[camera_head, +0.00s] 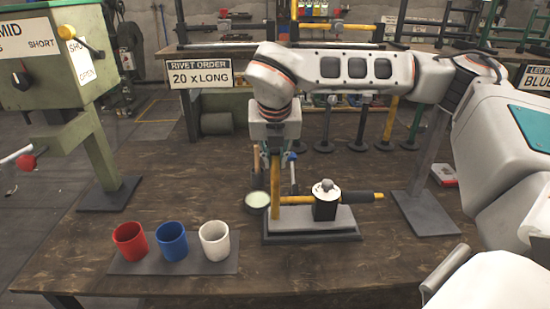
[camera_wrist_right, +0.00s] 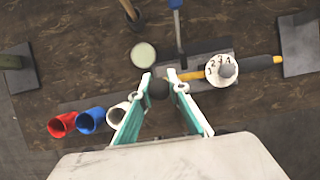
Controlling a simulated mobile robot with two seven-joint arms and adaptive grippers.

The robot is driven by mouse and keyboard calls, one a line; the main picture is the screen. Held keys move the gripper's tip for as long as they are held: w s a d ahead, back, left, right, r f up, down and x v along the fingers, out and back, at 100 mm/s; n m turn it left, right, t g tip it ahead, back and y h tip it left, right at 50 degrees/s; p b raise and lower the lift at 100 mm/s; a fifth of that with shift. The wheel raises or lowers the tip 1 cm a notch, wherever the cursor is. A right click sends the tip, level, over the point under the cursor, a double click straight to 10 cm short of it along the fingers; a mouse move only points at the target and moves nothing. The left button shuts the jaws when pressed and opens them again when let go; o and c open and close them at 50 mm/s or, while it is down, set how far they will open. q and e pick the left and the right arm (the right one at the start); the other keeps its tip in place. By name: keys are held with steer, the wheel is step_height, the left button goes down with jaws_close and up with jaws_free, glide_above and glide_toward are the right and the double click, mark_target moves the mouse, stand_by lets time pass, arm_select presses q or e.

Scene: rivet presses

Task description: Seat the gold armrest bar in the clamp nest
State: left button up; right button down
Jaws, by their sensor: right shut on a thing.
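My right gripper (camera_head: 275,148) points down above the left end of the clamp nest and is shut on an upright gold bar (camera_head: 276,190). The bar's foot is at the left end of the nest's grey base (camera_head: 325,222). In the wrist view a dark round end (camera_wrist_right: 158,89) shows between the fingertips of the right gripper (camera_wrist_right: 161,87). A gold length (camera_head: 297,200) lies level into a dark block (camera_head: 325,210) topped by a white numbered dial (camera_wrist_right: 222,70). I cannot tell whether the upright and level parts are joined. My left gripper is out of view.
Red (camera_head: 130,240), blue (camera_head: 172,240) and white (camera_head: 214,240) cups stand on a mat at the front left. A pale-topped round pot (camera_head: 257,200) is close beside the bar. A green press (camera_head: 85,110) stands left. Bare table lies between press and pot.

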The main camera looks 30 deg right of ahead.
steer(key=shift+f+b, duration=0.55)
steer(key=shift+f, duration=0.5)
steer(key=c, duration=1.8)
jaws_free()
steer(key=shift+c, duration=0.2)
steer(key=v, duration=1.2)
steer(key=shift+s, duration=0.1)
